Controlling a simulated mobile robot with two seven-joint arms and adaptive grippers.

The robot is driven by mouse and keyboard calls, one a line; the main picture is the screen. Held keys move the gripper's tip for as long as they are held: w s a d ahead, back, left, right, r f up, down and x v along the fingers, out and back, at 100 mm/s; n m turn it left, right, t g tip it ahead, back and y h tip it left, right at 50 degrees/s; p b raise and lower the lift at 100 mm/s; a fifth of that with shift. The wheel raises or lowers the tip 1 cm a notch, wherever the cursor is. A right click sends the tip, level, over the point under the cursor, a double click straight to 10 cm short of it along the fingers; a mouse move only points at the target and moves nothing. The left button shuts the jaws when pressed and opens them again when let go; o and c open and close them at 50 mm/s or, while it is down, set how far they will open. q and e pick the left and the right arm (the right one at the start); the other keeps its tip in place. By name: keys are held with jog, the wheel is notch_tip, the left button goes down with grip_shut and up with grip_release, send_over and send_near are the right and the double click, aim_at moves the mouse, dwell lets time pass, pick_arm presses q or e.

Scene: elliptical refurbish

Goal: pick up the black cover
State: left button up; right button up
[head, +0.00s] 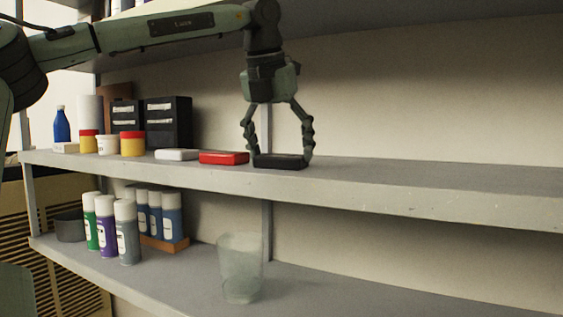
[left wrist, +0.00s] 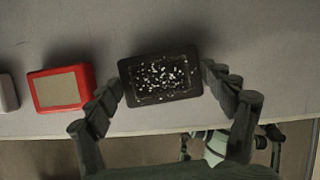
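The black cover (head: 280,162) lies flat on the upper shelf near its front edge, to the right of a red box. In the left wrist view the cover (left wrist: 160,77) is a dark rectangle with a white-speckled middle. My left gripper (head: 281,158) points down over it, with one finger at each short end. In the left wrist view my left gripper (left wrist: 163,80) is spread about as wide as the cover, its fingertips very close to the ends. Whether they touch is hard to tell. My right gripper is not in view.
The red box (head: 224,158) and a white box (head: 177,155) lie left of the cover. Jars and black binders (head: 168,122) stand farther left. The upper shelf (head: 430,185) is clear to the right. Below are spray cans (head: 127,232) and a clear cup (head: 241,267).

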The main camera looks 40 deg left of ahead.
pick_arm(q)
jog(key=c, duration=0.5)
jog(key=shift+r, duration=0.15)
